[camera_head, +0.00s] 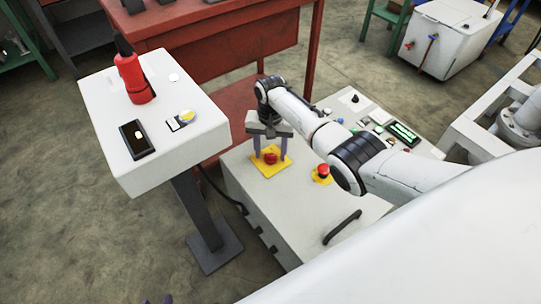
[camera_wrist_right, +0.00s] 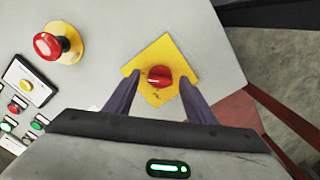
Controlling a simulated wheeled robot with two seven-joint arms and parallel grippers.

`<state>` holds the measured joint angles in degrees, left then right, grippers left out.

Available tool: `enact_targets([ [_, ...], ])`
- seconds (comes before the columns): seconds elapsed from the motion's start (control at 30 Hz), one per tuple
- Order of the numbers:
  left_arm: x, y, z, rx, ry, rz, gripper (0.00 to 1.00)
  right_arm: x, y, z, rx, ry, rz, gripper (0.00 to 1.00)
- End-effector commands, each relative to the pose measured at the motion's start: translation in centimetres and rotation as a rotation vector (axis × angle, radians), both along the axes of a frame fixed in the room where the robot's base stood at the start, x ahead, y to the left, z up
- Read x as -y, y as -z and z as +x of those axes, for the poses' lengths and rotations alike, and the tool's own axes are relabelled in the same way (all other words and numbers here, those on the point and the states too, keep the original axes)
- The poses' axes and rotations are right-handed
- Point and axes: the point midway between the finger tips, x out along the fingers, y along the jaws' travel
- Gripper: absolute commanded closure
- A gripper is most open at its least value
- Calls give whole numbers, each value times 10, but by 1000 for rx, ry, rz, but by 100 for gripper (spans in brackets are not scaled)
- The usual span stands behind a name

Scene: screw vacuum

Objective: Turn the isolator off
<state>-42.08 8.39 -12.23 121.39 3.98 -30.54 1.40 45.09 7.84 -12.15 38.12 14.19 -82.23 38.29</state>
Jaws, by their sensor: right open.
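The isolator is a red rotary knob (camera_head: 270,158) on a yellow square plate (camera_head: 262,169), set on the top of a light grey control cabinet (camera_head: 240,184). In the right wrist view the knob (camera_wrist_right: 159,77) sits between my right gripper's fingertips, on the yellow plate (camera_wrist_right: 160,50). My right gripper (camera_head: 270,152) is open, with one purple finger on each side of the knob and a visible gap to it. Whether the fingertips touch the plate I cannot tell. At the bottom edge of the head view, small purple tips (camera_head: 157,300) show, probably my left gripper.
A red emergency button (camera_head: 322,171) on a yellow base stands right of the knob; it also shows in the wrist view (camera_wrist_right: 50,45). A black handle (camera_head: 342,227) is on the cabinet. A red bench (camera_head: 220,45) stands behind.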

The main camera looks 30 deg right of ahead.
Motion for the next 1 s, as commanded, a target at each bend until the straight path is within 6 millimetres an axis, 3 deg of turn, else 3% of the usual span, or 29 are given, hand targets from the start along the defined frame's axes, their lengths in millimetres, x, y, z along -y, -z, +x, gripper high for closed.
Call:
enact_targets([
  [0.33,2,-4,1,8,-4,-10,69,0,5,0,1,-1,1,50],
  [0.6,2,-2,1,7,-6,-11,69,0,5,0,1,-1,1,91],
  [1.0,1,-3,0,0,-3,-5,69,0,4,0,-1,-84,1,91],
])
